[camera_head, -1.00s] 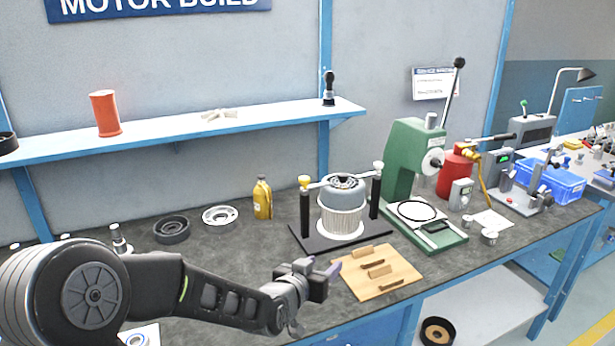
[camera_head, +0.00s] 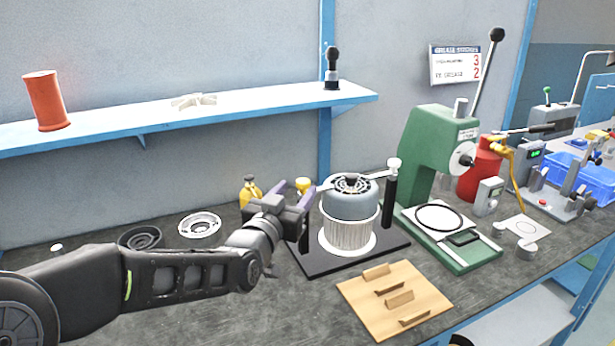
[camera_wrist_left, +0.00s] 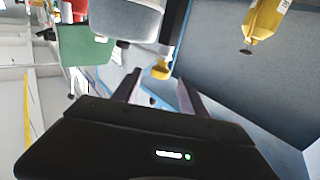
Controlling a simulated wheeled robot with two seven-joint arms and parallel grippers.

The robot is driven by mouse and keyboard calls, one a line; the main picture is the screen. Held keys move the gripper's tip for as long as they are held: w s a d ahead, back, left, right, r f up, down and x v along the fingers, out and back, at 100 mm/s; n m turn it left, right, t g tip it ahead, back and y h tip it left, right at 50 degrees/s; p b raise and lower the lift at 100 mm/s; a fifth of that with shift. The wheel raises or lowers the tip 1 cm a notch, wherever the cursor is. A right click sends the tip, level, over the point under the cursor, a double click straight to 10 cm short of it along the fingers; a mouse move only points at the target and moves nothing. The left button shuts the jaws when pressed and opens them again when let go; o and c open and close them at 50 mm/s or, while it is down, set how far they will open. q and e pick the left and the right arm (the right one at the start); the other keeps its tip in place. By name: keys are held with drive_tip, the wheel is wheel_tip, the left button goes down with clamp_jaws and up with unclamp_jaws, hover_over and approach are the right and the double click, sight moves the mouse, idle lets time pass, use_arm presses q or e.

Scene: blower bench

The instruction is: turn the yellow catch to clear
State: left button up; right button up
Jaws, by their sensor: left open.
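The yellow catch (camera_head: 304,185) sits on top of the left black post of the fixture (camera_head: 393,243). It also shows in the left wrist view (camera_wrist_left: 161,70), just ahead of the fingertips and roughly between their lines. My left gripper (camera_head: 293,187) is open and empty, with its fingers reaching toward the catch; I cannot tell whether they touch it. The gripper hides most of the left post. A grey motor housing (camera_head: 350,203) on a white ribbed part (camera_head: 348,233) stands in the fixture. A white catch (camera_head: 393,163) tops the right post. My right gripper is out of view.
A yellow bottle (camera_head: 249,191) stands behind my left gripper. A green press (camera_head: 430,150) stands right of the fixture. A wooden board with slats (camera_head: 362,303) lies in front. Two round parts (camera_head: 200,226) lie at the back left. A blue shelf (camera_head: 240,113) runs above.

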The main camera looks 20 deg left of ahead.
sight(306, 179)
use_arm(q)
drive_tip(key=w, duration=0.4)
drive_tip(key=w+p, duration=0.1)
drive_tip(key=w, duration=0.3)
drive_tip(key=shift+a, duration=0.2)
drive_tip(key=shift+f, duration=0.1)
clamp_jaws()
idle(1.2)
